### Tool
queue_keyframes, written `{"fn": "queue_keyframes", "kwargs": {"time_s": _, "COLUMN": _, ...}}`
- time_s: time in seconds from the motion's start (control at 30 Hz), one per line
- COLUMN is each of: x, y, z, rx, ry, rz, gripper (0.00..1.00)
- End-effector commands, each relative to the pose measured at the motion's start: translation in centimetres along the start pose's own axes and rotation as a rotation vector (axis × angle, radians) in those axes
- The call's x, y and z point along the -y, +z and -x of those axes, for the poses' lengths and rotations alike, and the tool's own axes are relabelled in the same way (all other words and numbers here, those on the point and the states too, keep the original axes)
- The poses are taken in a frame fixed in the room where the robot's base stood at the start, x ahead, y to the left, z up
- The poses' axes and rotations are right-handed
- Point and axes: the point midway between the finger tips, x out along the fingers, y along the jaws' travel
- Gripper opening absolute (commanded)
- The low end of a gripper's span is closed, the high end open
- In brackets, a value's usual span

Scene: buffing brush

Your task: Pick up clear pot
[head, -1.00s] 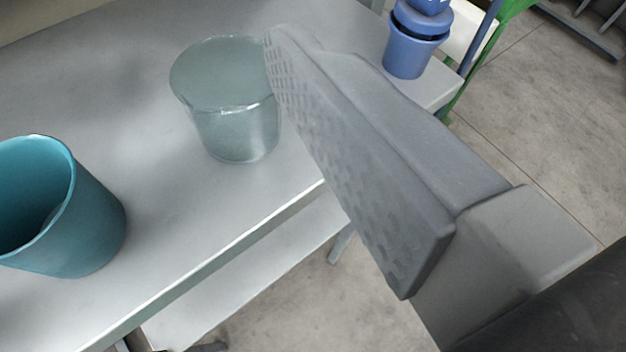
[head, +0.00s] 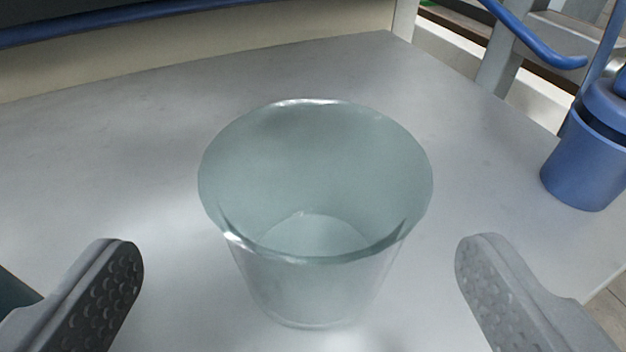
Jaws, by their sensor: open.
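The clear pot (head: 315,285) stands upright on the grey-white table (head: 90,150), in the middle of the head view. It is a see-through, slightly greenish tapered cup with a wide open top, and it looks empty. My gripper (head: 305,265) is open, with one textured grey finger low on the left and one low on the right. The pot lies between and a little ahead of the fingertips. A gap shows on each side, and neither finger touches it.
A blue pot (head: 585,172) with more blue items on it stands near the table's right edge. A dark teal thing shows at the lower left edge, behind my left finger. A blue bar (head: 150,22) runs along the back. Table around the clear pot is bare.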

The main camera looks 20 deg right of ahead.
Motion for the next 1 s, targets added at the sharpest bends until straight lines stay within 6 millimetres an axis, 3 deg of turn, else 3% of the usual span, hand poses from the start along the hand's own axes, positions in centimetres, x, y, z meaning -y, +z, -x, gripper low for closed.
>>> {"fn": "queue_keyframes", "kwargs": {"time_s": 0.27, "x": -0.1, "y": 0.2, "z": -1.5, "rx": 0.001, "ry": 0.0, "rz": 0.0, "gripper": 0.9}}
{"fn": "queue_keyframes", "kwargs": {"time_s": 0.6, "x": -0.6, "y": 0.7, "z": -5.5, "rx": 0.002, "ry": 0.001, "rz": -0.001, "gripper": 0.9}}
{"fn": "queue_keyframes", "kwargs": {"time_s": 0.87, "x": -0.6, "y": 0.5, "z": -5.9, "rx": 0.001, "ry": 0.001, "rz": -0.001, "gripper": 0.9}}
{"fn": "queue_keyframes", "kwargs": {"time_s": 0.9, "x": -0.6, "y": 0.5, "z": -5.9, "rx": 0.001, "ry": 0.001, "rz": -0.001, "gripper": 0.87}}
{"fn": "queue_keyframes", "kwargs": {"time_s": 1.0, "x": -0.6, "y": 0.5, "z": -5.9, "rx": 0.001, "ry": 0.001, "rz": -0.001, "gripper": 0.59}}
